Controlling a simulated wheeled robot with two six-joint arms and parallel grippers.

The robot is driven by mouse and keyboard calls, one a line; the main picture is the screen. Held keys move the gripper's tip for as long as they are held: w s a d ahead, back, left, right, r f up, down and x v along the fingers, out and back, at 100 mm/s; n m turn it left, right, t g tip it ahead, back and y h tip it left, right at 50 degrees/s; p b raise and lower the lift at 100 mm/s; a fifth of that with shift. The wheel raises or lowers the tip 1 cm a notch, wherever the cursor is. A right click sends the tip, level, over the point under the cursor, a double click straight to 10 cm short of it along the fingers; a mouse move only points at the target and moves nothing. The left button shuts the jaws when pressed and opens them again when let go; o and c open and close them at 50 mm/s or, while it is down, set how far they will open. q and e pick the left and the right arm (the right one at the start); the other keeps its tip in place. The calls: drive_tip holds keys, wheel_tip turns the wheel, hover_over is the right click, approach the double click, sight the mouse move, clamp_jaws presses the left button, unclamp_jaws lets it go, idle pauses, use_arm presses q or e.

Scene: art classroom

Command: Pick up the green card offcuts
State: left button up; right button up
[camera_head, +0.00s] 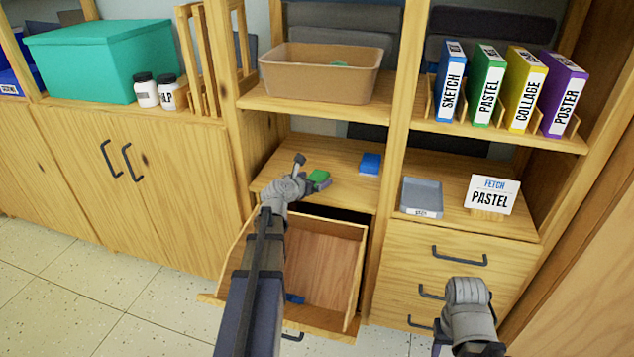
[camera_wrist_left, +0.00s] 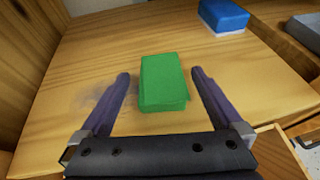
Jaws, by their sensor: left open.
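The green card offcuts (camera_wrist_left: 164,82) lie as a small stack on the wooden shelf. In the head view the green card offcuts (camera_head: 319,177) show just beyond my left gripper (camera_head: 311,174). In the left wrist view my left gripper (camera_wrist_left: 161,84) is open, with one finger on each side of the stack and a gap on both sides. My right arm shows at the lower right of the head view, but its fingertips are not clearly seen.
A blue stack (camera_head: 370,164) lies right of the green one; it also shows in the left wrist view (camera_wrist_left: 224,16). A grey tray (camera_head: 421,197) and a PASTEL sign (camera_head: 491,193) stand farther right. An open drawer (camera_head: 352,243) juts out below the shelf. A tan bin (camera_head: 320,82) stands above.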

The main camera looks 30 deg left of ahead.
use_arm(q)
drive_tip(key=shift+w+f, duration=0.3)
drive_tip(key=shift+w, duration=0.2)
drive_tip(key=shift+s+r, duration=0.1)
use_arm(e)
drive_tip(key=shift+f, duration=0.2)
use_arm(q)
drive_tip(key=c, duration=1.4)
drive_tip(key=shift+o, duration=0.2)
drive_tip(key=shift+r, duration=0.1)
use_arm(e)
drive_tip(key=shift+r, duration=0.1)
